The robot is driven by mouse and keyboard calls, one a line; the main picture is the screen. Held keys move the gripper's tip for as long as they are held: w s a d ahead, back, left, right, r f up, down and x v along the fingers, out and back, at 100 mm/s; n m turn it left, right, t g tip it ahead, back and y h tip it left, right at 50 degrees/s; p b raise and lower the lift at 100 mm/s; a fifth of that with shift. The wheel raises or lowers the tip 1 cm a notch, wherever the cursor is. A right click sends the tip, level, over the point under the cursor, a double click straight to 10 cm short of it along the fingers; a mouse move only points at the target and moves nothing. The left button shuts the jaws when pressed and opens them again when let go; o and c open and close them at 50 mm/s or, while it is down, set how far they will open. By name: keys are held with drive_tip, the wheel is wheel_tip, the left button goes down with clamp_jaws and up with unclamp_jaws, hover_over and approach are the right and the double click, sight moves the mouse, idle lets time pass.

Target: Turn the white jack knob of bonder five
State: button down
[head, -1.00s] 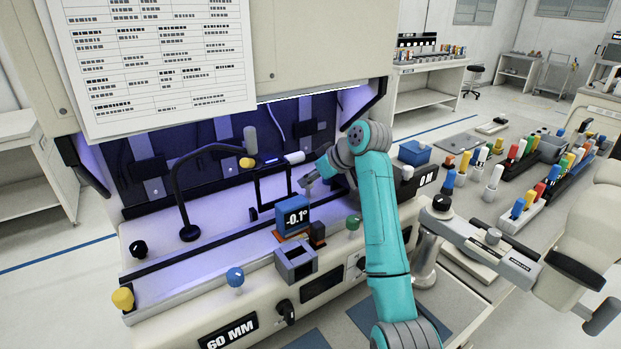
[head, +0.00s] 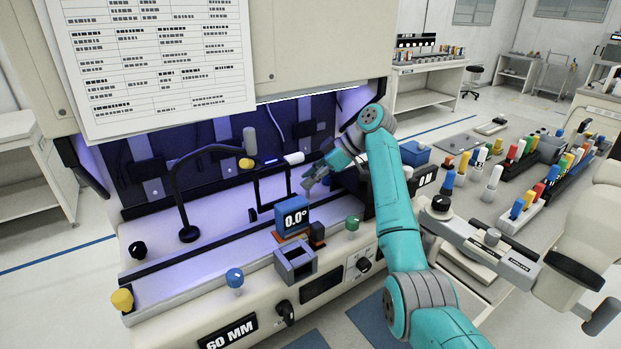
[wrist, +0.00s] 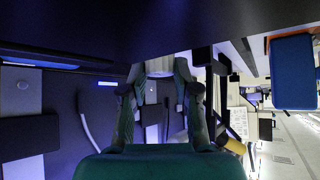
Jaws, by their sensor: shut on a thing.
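The white jack knob (wrist: 158,67) shows in the wrist view between my fingertips. My gripper (wrist: 160,76) is shut on it, with one finger on each side. In the head view my gripper (head: 307,185) is low inside the lit bay of the bonder, at the right behind the blue level box; the knob cannot be made out clearly there. The blue level box (head: 291,213) stands on the rail and its display reads 0.0°.
Blue (head: 235,277), green (head: 352,223) and yellow (head: 122,299) knobs line the front. A bench with several coloured-topped items (head: 520,208) stands at the right.

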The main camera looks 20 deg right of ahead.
drive_tip(key=shift+n+g, duration=0.3)
drive_tip(key=shift+n, duration=0.1)
drive_tip(key=c, duration=0.9)
unclamp_jaws()
drive_tip(key=shift+o, duration=0.2)
drive_tip(key=shift+d, duration=0.1)
drive_tip(key=v, duration=0.7)
drive_tip(key=shift+r, duration=0.15)
drive_tip(key=shift+d, duration=0.15)
